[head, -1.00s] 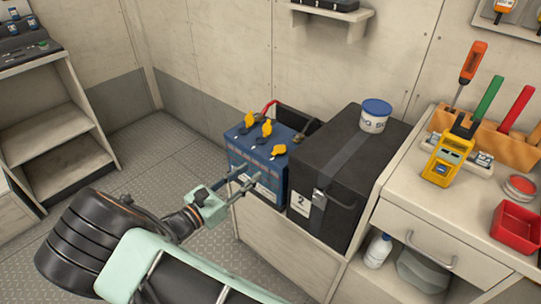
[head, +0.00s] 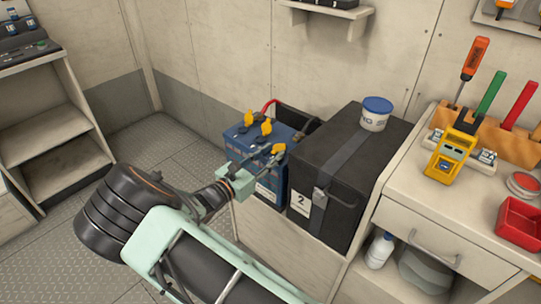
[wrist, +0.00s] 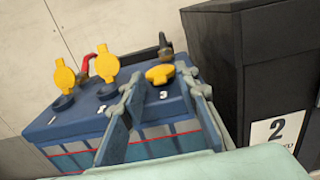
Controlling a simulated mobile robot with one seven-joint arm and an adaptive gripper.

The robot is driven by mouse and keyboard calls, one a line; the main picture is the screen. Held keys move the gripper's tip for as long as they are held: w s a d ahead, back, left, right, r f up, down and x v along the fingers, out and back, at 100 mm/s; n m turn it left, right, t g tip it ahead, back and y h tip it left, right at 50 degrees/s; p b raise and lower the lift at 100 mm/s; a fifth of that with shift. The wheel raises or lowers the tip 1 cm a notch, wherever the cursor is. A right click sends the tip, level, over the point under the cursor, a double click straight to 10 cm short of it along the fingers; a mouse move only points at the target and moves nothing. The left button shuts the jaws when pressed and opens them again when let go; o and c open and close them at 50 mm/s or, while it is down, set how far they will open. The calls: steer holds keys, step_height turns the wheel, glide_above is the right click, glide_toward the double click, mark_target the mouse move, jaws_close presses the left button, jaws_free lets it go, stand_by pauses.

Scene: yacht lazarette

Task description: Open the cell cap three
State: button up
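The blue battery (head: 240,146) stands left of the black box, its top also in the wrist view (wrist: 60,130). Two yellow caps, cap one (wrist: 64,76) and cap two (wrist: 106,63), stand upright, hinged open by their dark cell openings. Cap three (wrist: 160,73), by the printed 3, lies much flatter, close to its opening; in the head view it is the nearest cap (head: 278,148). My gripper (wrist: 163,84) is open, one finger on each side of cap three's near side. Whether they touch it I cannot tell. My gripper (head: 272,158) partly hides the battery in the head view.
The black box (head: 340,165) labelled 2 rises close beside the battery's right. A blue-lidded tub (head: 375,116) sits on it. A red cable (wrist: 88,62) and dark terminal clamp (wrist: 166,48) are behind the caps. A workbench with a yellow meter (head: 449,153) is at right.

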jaws_close()
steer(key=shift+r+p, duration=0.25)
steer(key=shift+p, duration=0.05)
